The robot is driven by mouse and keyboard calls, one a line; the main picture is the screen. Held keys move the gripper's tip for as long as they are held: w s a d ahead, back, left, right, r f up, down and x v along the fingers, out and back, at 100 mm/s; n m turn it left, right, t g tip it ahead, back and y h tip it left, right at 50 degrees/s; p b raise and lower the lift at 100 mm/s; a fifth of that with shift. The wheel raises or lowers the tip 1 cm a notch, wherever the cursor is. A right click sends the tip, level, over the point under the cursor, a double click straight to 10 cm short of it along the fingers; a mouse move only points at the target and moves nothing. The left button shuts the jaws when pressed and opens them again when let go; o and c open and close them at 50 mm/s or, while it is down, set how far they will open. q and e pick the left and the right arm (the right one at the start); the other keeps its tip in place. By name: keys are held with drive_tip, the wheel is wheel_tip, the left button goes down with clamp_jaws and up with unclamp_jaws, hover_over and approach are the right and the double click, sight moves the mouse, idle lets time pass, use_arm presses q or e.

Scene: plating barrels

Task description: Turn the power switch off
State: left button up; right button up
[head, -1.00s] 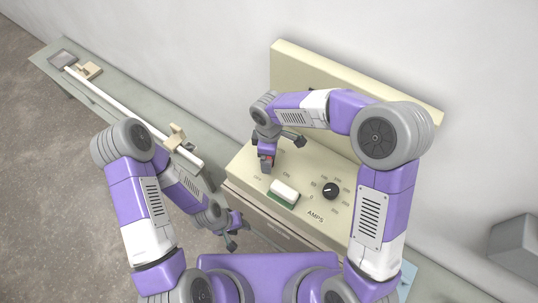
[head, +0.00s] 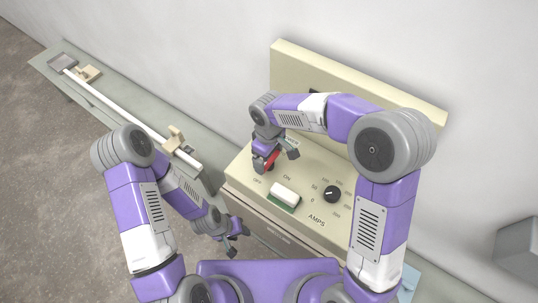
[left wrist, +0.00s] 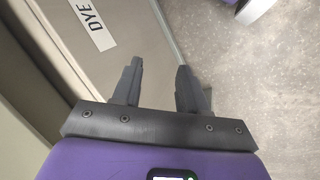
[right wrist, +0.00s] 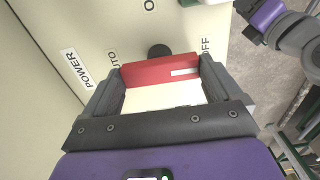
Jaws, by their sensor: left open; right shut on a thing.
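The power switch is a red bar handle (head: 271,160) on the cream panel. It also shows in the right wrist view (right wrist: 150,74), with a white mark at its right end, on the side nearest the OFF label (right wrist: 205,47). My right gripper (right wrist: 161,73) is shut on this handle, one finger at each end. In the head view my right gripper (head: 276,158) partly covers the switch. My left gripper (head: 238,240) is open and empty, low beside the cabinet front. It also shows open in the left wrist view (left wrist: 158,76).
A white block on a green base (head: 285,195) and a black AMPS knob (head: 332,194) are on the panel near my right gripper. A grey-green bench (head: 100,112) with a long white rail (head: 115,108) runs along the wall at left. Bare floor lies at lower left.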

drive_tip(key=shift+w+r, duration=0.1)
drive_tip(key=o, duration=0.7)
drive_tip(key=shift+o, duration=0.2)
drive_tip(key=shift+r, duration=0.1)
wheel_tip(320, 180, up, 7)
drive_tip(key=shift+r+p, duration=0.2)
drive_tip(key=shift+p, duration=0.15)
